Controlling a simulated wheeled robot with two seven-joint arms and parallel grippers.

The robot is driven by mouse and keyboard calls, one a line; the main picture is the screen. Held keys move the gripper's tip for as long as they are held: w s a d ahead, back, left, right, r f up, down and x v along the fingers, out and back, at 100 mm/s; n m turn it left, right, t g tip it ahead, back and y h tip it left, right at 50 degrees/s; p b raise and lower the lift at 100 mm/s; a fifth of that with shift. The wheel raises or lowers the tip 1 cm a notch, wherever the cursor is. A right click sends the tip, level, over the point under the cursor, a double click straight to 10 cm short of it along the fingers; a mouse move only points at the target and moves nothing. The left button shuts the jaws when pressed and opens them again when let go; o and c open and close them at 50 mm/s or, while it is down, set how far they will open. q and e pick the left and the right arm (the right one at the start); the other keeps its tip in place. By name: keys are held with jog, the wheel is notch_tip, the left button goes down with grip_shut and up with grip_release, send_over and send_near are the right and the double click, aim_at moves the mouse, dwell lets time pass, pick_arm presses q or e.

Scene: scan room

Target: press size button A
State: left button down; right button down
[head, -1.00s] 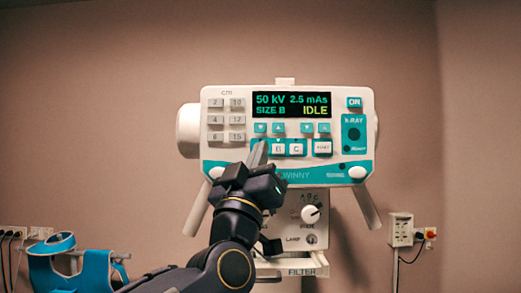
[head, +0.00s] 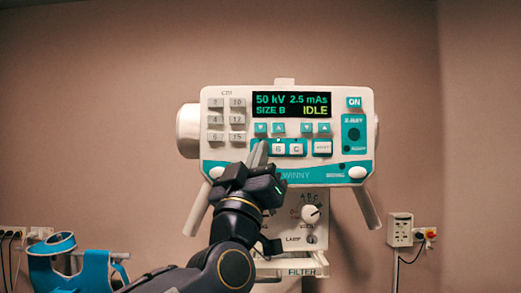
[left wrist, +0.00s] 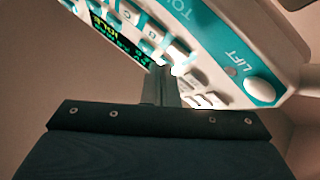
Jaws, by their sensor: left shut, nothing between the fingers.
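The white and teal X-ray control panel (head: 228,160) stands upright in the middle of the head view. Its display (head: 291,104) reads 50 kV, 2.5 mAs, SIZE B and IDLE. Size buttons B (head: 279,149) and C (head: 296,149) show on the panel. Button A, left of B, is hidden behind my left fingers. My left gripper (head: 259,149) is shut and empty, with its tips at that spot. In the left wrist view the fingertips (left wrist: 164,72) reach the button row. I cannot tell whether they touch a button. My right gripper is not in view.
Number keys (head: 226,119) are at the panel's left, and the ON button (head: 354,102) is at its upper right. A knob (head: 311,214) is on the unit below. A blue thing (head: 65,270) is at lower left. A wall socket (head: 400,229) is at right.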

pick_arm(q)
jog(key=shift+w, duration=0.2)
jog(key=shift+w, duration=0.25)
jog(key=shift+w, duration=0.4)
dwell(0.7)
jog(key=shift+s, duration=0.85)
jog(key=s+b, duration=0.1)
jog(key=s, duration=0.4)
dwell(0.4)
dwell(0.5)
